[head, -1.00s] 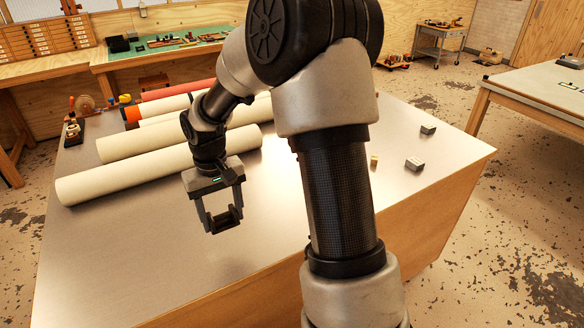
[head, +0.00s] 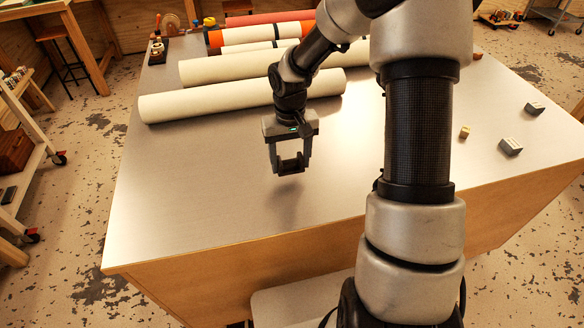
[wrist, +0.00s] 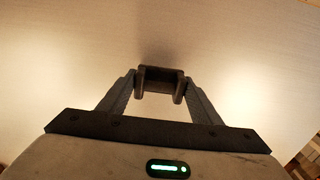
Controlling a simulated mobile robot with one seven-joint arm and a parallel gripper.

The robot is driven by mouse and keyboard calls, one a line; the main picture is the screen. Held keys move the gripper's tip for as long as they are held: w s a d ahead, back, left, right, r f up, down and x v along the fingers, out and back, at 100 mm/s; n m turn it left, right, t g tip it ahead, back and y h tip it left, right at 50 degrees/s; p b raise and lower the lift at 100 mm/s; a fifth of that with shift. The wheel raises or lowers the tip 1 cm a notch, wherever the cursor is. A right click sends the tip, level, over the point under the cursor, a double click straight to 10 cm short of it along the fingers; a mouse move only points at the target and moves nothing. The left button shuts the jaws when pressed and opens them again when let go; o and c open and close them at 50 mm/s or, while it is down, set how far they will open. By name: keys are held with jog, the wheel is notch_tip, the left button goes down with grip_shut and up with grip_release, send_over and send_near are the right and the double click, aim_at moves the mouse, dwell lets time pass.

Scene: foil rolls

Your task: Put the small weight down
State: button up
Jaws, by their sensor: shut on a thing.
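My gripper (head: 289,166) hangs pointing down over the metal tabletop (head: 230,215), in front of the nearest cream roll (head: 240,95). It is shut on a small dark weight (head: 292,164), held between the fingertips. In the wrist view the weight (wrist: 160,75) spans the gap between the two fingers, with bare tabletop beyond it. A soft shadow lies on the table below the gripper. The weight seems to be a little above the surface, but the exact gap is hard to tell.
More rolls, cream, orange-banded and red (head: 270,18), lie behind. Two grey blocks (head: 511,146) (head: 534,108) and a small wooden block (head: 464,132) sit at the right. The table's front edge (head: 270,240) is near. The tabletop left of the gripper is clear.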

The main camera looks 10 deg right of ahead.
aim_at(290, 165)
jog(key=shift+f, duration=1.75)
jog(key=shift+f, duration=0.1)
jog(key=o, duration=1.5)
jog(key=shift+o, duration=0.2)
notch_tip(290, 165, up, 12)
jog(key=shift+r, duration=0.1)
jog(key=shift+r, duration=0.1)
jog(key=s+r+t, duration=0.5)
jog(key=s+r, duration=1.2)
jog(key=s, duration=0.4)
jog(key=shift+s+r+t, duration=0.15)
jog(key=shift+t, duration=0.15)
